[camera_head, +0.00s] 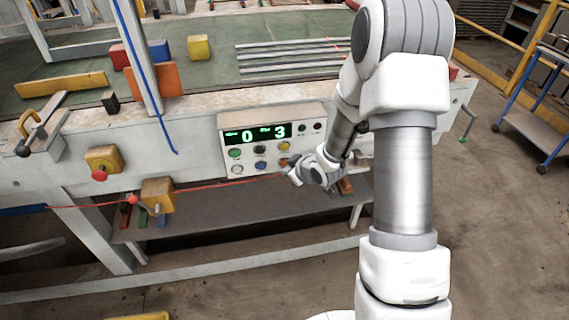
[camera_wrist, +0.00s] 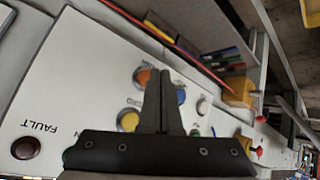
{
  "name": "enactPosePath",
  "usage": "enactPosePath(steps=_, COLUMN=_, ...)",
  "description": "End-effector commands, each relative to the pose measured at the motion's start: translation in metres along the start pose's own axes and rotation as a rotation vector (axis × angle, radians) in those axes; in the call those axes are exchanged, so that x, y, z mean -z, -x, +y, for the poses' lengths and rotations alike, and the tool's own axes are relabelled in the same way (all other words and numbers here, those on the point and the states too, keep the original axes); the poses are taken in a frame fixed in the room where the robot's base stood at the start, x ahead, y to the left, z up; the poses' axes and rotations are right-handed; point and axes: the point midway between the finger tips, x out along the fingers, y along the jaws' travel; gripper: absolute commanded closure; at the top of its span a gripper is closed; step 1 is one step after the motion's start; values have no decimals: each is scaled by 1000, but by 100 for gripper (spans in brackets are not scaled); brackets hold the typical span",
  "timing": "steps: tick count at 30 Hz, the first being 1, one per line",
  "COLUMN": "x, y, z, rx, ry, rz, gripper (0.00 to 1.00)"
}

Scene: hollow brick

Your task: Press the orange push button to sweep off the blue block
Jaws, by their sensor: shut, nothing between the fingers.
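The orange push button (camera_wrist: 143,77) is on the control panel (camera_head: 230,175), just left of my fingertips in the wrist view. My gripper (camera_wrist: 166,75) is shut and empty, its fingers pointing at the panel between the orange button and the blue button (camera_wrist: 181,96). I cannot tell whether the tips touch the panel. In the head view my gripper is at the panel's lower right corner, close to the orange button (camera_head: 284,162).
A red block (camera_head: 119,56) and a yellow block (camera_head: 198,47) flank the blue one. A yellow button (camera_wrist: 128,121) lies beside the fingers. The panel display (camera_head: 257,134) reads 0 and 3. Yellow boxes with red knobs (camera_head: 103,158) are on the table front.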

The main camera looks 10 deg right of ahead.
Motion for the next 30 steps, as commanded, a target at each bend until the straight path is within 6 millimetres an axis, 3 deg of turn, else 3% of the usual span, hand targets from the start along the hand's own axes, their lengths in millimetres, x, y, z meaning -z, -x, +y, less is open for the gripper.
enactPosePath(steps=30, x=4, y=-6, z=4, rx=0, ry=0, rz=0, gripper=100)
